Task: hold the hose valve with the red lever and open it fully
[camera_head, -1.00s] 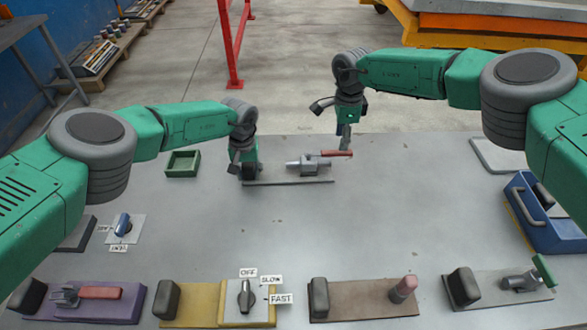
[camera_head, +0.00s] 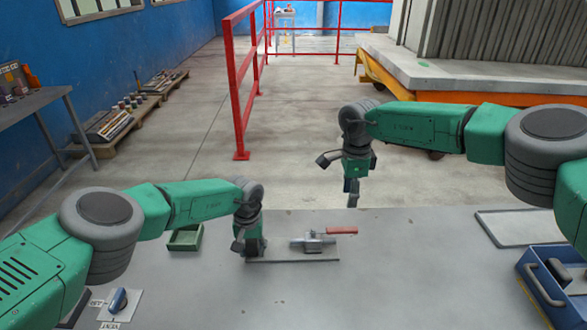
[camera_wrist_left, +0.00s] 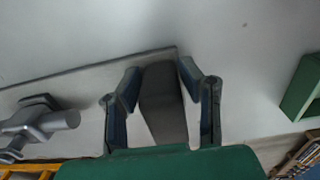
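The hose valve (camera_head: 313,242) lies on the grey table, with a pale grey body and a red lever (camera_head: 342,230) pointing right, roughly along the body. Its grey body also shows at the left of the left wrist view (camera_wrist_left: 38,121). My left gripper (camera_head: 255,248) is down at the table, left of the valve. Its two fingers (camera_wrist_left: 160,72) close on both sides of a dark grey block (camera_wrist_left: 162,105). My right gripper (camera_head: 352,200) hangs above and behind the lever's end, apart from it. Its fingers look narrow, and their opening is unclear.
A green tray (camera_head: 186,238) stands left of my left gripper, and a blue bin (camera_head: 556,288) at the right. A blue-handled switch (camera_head: 118,300) is at lower left. The table's middle front is clear.

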